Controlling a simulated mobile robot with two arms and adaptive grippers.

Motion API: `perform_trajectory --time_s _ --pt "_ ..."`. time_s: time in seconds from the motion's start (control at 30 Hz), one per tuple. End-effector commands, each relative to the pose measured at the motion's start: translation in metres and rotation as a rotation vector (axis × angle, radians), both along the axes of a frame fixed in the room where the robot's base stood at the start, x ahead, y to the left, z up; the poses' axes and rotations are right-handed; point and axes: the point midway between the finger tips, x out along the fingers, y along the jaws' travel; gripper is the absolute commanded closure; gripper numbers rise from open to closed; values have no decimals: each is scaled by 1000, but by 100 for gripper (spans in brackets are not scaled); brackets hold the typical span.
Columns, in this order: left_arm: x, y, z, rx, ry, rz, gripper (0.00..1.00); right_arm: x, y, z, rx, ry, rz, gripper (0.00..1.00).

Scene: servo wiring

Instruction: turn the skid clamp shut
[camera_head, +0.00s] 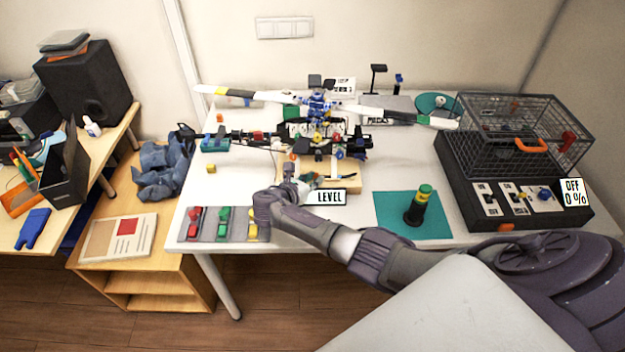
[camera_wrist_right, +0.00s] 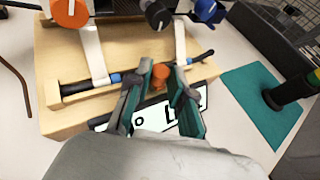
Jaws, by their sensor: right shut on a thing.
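My right gripper (camera_head: 303,183) reaches the front of the wooden stand (camera_head: 348,183) under the helicopter model (camera_head: 318,128). In the right wrist view its two green-padded fingers (camera_wrist_right: 160,98) are closed around a small orange piece (camera_wrist_right: 159,78), which looks like the skid clamp. The clamp sits at a dark skid rod (camera_wrist_right: 80,88) with blue bands, lying along the wooden stand (camera_wrist_right: 57,45). White struts rise from the rod. The fingers hide part of the clamp, so its turned position cannot be told. My left gripper is in neither view.
A LEVEL sign (camera_head: 331,197) is just in front of the stand. A teal mat (camera_head: 390,205) with a dark green-topped bottle (camera_head: 419,203) lies to the right, beside a wire cage (camera_head: 520,130). A grey tray (camera_head: 207,228) with coloured pieces is at the front left.

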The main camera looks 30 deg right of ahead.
Motion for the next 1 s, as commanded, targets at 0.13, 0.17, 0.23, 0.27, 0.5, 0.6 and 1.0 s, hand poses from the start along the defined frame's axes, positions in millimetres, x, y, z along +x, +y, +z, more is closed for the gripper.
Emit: perform_trajectory --time_s 0.13,0.17,0.23,0.27,0.5,0.6,1.0 --pt "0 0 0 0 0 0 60 1 -1 1 0 -2 -1 67" --pt "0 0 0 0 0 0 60 1 -1 1 0 -2 0 62" --pt "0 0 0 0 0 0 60 0 -1 1 1 -2 0 54" --pt "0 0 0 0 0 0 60 0 0 1 1 -1 1 54" --pt "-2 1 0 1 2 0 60 0 0 1 1 -1 1 54" --pt "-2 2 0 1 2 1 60 -2 5 2 1 -1 3 54" --pt "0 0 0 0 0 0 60 -30 71 32 3 -3 4 54"
